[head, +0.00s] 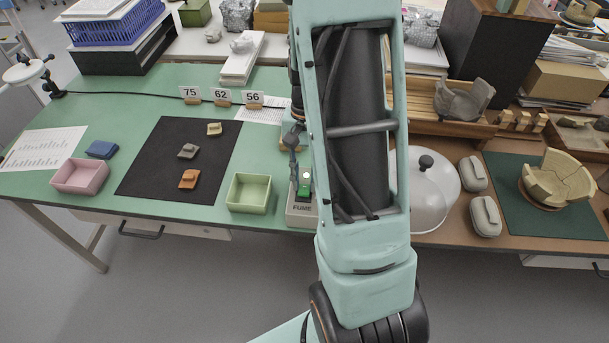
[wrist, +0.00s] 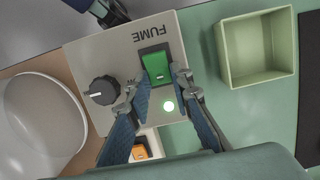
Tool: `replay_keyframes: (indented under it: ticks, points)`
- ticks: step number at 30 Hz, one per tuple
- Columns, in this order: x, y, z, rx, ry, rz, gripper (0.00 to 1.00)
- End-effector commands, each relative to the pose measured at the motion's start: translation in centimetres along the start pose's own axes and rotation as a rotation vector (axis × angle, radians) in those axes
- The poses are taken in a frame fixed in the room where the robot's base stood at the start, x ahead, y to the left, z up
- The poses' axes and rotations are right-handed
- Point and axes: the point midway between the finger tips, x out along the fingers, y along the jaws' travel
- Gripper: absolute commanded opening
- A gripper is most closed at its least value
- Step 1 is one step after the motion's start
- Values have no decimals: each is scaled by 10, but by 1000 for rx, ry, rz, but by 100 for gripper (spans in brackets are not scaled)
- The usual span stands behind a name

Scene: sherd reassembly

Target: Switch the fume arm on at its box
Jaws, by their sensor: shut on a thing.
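The fume arm's box (wrist: 105,50) is a light grey box marked FUME. It has a green rocker switch (wrist: 156,66), a black knob (wrist: 100,91) and a small round lamp (wrist: 168,106) that glows bright, pale green-white. In the head view the box (head: 301,217) stands at the front edge of the green table, partly behind my arm. My gripper (wrist: 156,84) is at the box, one finger on each side of the green switch, shut on it. The finger contact itself is partly hidden. How far the rocker is tilted is hard to tell.
A green tray (head: 249,193) stands just left of the box. A clear dome (head: 430,190) is to its right. A black mat (head: 150,165) with three sherds and a pink tray (head: 80,176) lie farther left. An orange switch (wrist: 140,152) shows below the box in the wrist view.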

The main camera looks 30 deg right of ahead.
Motion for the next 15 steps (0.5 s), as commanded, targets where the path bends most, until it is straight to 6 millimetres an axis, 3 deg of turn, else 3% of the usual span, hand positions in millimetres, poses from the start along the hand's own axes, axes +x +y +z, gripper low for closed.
replay_keyframes:
  ticks: [11, 12, 15]
  points:
    - [0, 0, -1, 1, -18, -1, 0]
    - [0, 0, -1, 1, -18, -1, 21]
    - [0, 0, -1, 1, -18, -1, 32]
